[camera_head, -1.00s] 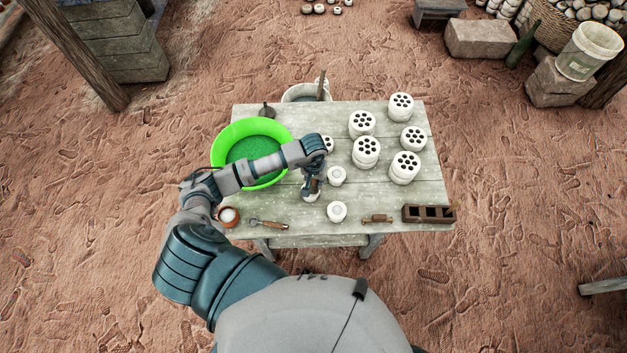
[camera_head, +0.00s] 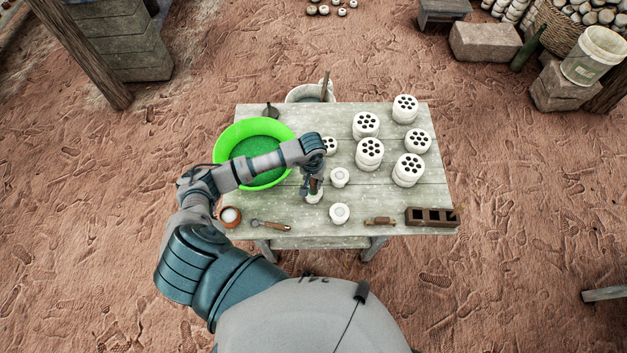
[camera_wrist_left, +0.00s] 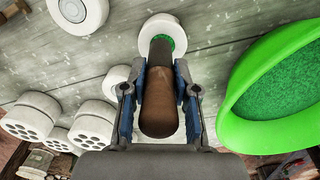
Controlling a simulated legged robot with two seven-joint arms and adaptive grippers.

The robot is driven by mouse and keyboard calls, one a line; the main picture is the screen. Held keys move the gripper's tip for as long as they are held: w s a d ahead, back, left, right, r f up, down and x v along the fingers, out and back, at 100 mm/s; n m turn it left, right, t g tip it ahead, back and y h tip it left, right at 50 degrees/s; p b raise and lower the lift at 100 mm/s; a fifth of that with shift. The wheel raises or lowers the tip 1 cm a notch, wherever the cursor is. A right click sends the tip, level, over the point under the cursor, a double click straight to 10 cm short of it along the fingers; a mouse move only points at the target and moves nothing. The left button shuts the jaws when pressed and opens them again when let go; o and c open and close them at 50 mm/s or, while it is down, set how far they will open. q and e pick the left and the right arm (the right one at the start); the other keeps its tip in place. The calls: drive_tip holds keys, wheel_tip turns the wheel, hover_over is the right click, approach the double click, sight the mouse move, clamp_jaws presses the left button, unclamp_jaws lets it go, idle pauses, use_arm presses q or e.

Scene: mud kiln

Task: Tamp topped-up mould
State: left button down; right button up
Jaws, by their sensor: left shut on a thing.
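My left gripper (camera_head: 313,183) is shut on a tamper with a brown wooden handle (camera_wrist_left: 158,108). The tamper's dark end points at a round white mould (camera_wrist_left: 176,24). In the left wrist view the dark end overlaps the mould's opening, and green fill shows around it; I cannot tell how hard it presses. The same mould shows partly under the gripper in the head view (camera_head: 314,198). Two similar small white moulds stand to its right, one nearer the front (camera_head: 340,213) and one behind (camera_head: 340,177). My right gripper is not in view.
A bright green basin (camera_head: 222,146) of green material stands at the left of the wooden table (camera_head: 400,195). Several white pieces with holes (camera_head: 370,152) stand at the back right. A small bowl (camera_head: 230,216), a trowel (camera_head: 270,225), and a brown brick mould (camera_head: 432,216) lie along the front.

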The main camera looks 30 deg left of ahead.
use_arm(q)
drive_tip(key=shift+a, duration=0.1)
drive_tip(key=shift+a+f, duration=0.2)
drive_tip(key=shift+f, duration=0.1)
drive_tip(key=shift+f+b, duration=0.15)
drive_tip(key=shift+b, duration=0.3)
drive_tip(key=shift+d, duration=0.15)
drive_tip(key=shift+r+p, duration=0.45)
drive_tip(key=shift+r, duration=0.3)
drive_tip(key=shift+r+p, duration=0.6)
drive_tip(key=shift+r, duration=0.55)
drive_tip(key=shift+r+p, duration=1)
drive_tip(key=shift+r, duration=1.45)
